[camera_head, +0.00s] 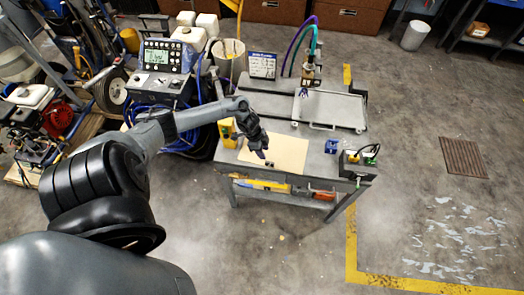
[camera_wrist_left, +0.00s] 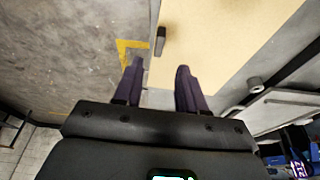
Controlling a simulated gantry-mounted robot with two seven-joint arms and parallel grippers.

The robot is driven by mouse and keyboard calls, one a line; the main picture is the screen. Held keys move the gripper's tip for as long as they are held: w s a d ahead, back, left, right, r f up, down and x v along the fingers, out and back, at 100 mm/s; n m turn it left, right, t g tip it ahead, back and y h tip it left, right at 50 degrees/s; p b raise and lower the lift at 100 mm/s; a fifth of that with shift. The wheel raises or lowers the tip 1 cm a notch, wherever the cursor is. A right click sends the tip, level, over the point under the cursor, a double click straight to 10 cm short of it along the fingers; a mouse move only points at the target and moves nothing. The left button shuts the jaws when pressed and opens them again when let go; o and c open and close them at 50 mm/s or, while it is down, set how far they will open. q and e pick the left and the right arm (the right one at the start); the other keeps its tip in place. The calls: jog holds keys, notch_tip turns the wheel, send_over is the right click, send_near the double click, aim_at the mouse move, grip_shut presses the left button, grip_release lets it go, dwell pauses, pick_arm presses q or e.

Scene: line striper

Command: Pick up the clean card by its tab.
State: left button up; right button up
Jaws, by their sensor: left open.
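A flat tan card (camera_head: 287,154) lies on the grey workbench; it also fills the upper middle of the left wrist view (camera_wrist_left: 220,45). A small dark tab (camera_wrist_left: 160,40) stands at the card's edge in the left wrist view. My left gripper (camera_head: 262,154) is over the card's near left part in the head view. In the left wrist view its two dark purple fingers (camera_wrist_left: 160,70) are apart with nothing between them, and the tab shows just beyond the fingertips. My right gripper is not in view.
A yellow container (camera_head: 227,133) stands left of the card. A blue item (camera_head: 331,146) and a dark box (camera_head: 357,162) are at its right. A metal tray (camera_head: 335,109), a small sign (camera_head: 262,65) and a hosed fixture (camera_head: 310,72) are behind. The floor at right is mostly open.

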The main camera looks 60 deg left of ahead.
aim_at(269, 162)
pick_arm(q)
jog(key=b+x, duration=0.5)
jog(key=shift+d+f, duration=0.1)
jog(key=shift+f, duration=0.25)
jog(key=shift+b+x, duration=1.4)
jog(key=shift+x, duration=0.35)
jog(key=shift+w, duration=0.1)
grip_shut()
jog(key=shift+r, duration=0.1)
jog(key=shift+r+p, duration=1.65)
jog(key=shift+p, duration=0.4)
